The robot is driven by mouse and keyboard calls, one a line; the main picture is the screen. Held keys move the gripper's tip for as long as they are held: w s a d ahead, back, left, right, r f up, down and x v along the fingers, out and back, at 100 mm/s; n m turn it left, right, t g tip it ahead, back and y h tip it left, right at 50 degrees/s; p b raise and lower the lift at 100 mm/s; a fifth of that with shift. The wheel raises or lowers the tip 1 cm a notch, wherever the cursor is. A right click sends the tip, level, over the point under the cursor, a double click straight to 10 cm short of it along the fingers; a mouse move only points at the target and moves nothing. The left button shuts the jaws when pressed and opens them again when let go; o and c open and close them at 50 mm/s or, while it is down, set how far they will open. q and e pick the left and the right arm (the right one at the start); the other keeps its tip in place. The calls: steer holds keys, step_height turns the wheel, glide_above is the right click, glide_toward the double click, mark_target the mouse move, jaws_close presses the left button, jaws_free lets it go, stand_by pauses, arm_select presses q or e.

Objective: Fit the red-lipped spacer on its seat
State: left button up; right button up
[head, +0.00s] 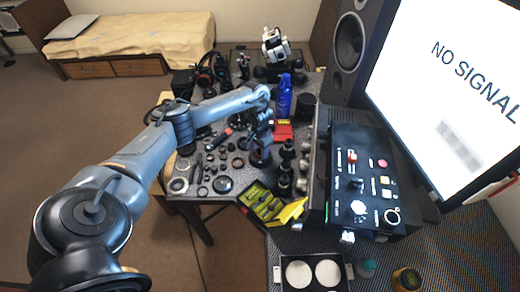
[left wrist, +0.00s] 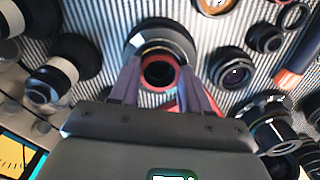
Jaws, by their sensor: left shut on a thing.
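The red-lipped spacer (left wrist: 158,87) is a dark ring with a red rim, seen in the left wrist view between my left gripper's fingertips. My left gripper (left wrist: 158,72) is shut on it, one finger on each side. A wide dark lens part with a pale metal ring (left wrist: 160,36) lies right behind the spacer in that view. I cannot tell whether the spacer touches it or hangs above it. In the head view my left gripper (head: 260,152) is over the right part of the table, and the spacer is too small to make out. My right gripper is not in view.
Several loose lens parts lie on the striped mat left of the gripper, including a black ring (head: 222,185). Dark lens barrels (head: 286,170) stand close on its right. A yellow-black tray (head: 262,203) lies in front, a blue bottle (head: 284,96) behind. A control box (head: 362,185) stands right.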

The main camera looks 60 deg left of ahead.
arm_select(q)
steer(key=shift+r+p, duration=0.1)
steer(key=shift+p, duration=0.35)
stand_by(0.6)
steer(key=shift+f+p, duration=0.2)
steer(key=shift+p, duration=0.15)
stand_by(0.6)
steer(key=shift+p, duration=0.45)
stand_by(0.6)
steer(key=o, duration=1.4)
steer(key=shift+r, duration=0.1)
